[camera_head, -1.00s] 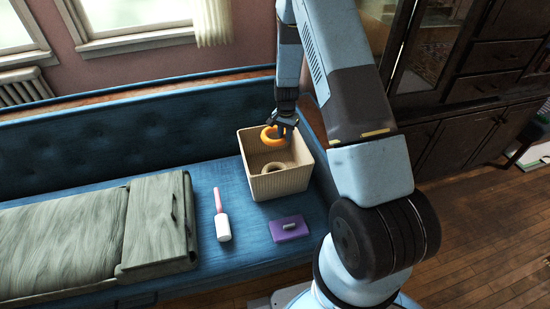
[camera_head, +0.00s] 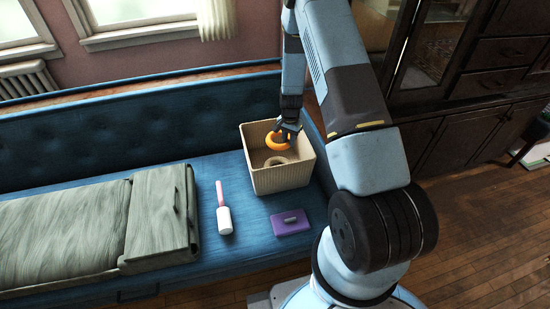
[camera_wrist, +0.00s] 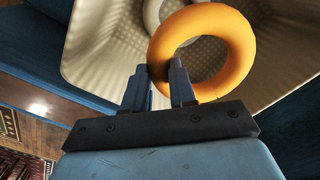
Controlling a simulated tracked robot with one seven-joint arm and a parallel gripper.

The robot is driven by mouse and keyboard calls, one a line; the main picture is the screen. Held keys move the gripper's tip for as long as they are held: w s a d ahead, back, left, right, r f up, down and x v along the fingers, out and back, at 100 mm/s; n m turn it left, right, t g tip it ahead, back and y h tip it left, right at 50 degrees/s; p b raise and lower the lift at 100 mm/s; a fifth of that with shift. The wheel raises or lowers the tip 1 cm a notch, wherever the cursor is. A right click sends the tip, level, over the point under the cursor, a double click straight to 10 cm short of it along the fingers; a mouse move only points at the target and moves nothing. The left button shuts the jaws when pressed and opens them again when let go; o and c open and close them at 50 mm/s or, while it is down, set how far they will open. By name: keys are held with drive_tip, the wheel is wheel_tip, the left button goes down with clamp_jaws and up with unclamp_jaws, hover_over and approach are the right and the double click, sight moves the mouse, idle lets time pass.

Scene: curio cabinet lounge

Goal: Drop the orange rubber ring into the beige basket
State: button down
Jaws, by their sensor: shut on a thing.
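The orange rubber ring (camera_head: 277,141) is held by my gripper (camera_head: 288,133) inside the opening of the beige basket (camera_head: 283,180), near the rim height. In the wrist view the orange ring (camera_wrist: 205,50) is pinched on one side between the two fingertips of my gripper (camera_wrist: 160,75), and the beige basket (camera_wrist: 110,40) lies beyond it. A second, beige ring (camera_head: 275,161) lies on the basket floor below the orange one. It shows partly in the wrist view (camera_wrist: 152,14), behind the orange ring.
The basket stands on a blue sofa (camera_head: 250,215). The sofa backrest (camera_head: 130,125) rises behind.

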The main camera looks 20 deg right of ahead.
drive_tip(key=c, duration=0.8)
unclamp_jaws()
drive_tip(key=shift+c, duration=0.2)
drive_tip(key=shift+r, duration=0.1)
wheel_tip(320, 180, up, 14)
drive_tip(key=shift+f, duration=0.25)
